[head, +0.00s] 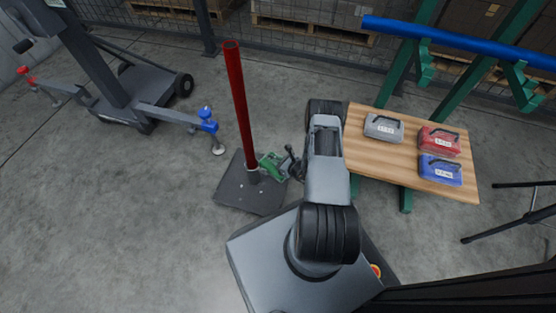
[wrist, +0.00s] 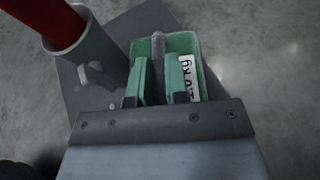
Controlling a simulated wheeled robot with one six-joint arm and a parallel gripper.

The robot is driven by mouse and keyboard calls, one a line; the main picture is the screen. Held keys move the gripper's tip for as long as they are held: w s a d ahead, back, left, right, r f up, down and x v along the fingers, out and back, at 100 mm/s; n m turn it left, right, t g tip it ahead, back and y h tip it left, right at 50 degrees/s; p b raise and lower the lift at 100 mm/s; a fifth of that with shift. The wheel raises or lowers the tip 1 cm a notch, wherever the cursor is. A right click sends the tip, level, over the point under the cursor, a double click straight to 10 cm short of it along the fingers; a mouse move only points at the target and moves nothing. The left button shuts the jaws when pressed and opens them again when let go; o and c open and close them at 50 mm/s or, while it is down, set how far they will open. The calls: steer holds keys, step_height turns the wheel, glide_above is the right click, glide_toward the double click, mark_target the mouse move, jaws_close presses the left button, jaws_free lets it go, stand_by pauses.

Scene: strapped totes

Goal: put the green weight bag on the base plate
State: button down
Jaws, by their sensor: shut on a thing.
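The green weight bag (head: 272,164) is beside the foot of the red pole, above or on the dark base plate (head: 241,197). My gripper (head: 287,165) is at the bag's right side in the head view. In the wrist view, the green bag (wrist: 168,70) shows between and around my gripper's fingers (wrist: 158,88), which are shut on its grey handle. A white label shows on its right half. The base plate (wrist: 95,98) lies below and to the left. I cannot tell whether the bag touches the plate.
A red pole (head: 239,105) stands upright in a socket on the plate, close left of the bag. A wooden table (head: 400,174) at right holds grey (head: 384,127), red (head: 439,141) and blue (head: 441,170) bags. A wheeled stand (head: 135,95) is at upper left.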

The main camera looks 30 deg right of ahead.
step_height(320, 180, down, 4)
steer(key=shift+f+b, duration=0.15)
steer(key=shift+b, duration=0.9)
steer(key=c, duration=1.1)
jaws_free()
steer(key=shift+f, duration=0.1)
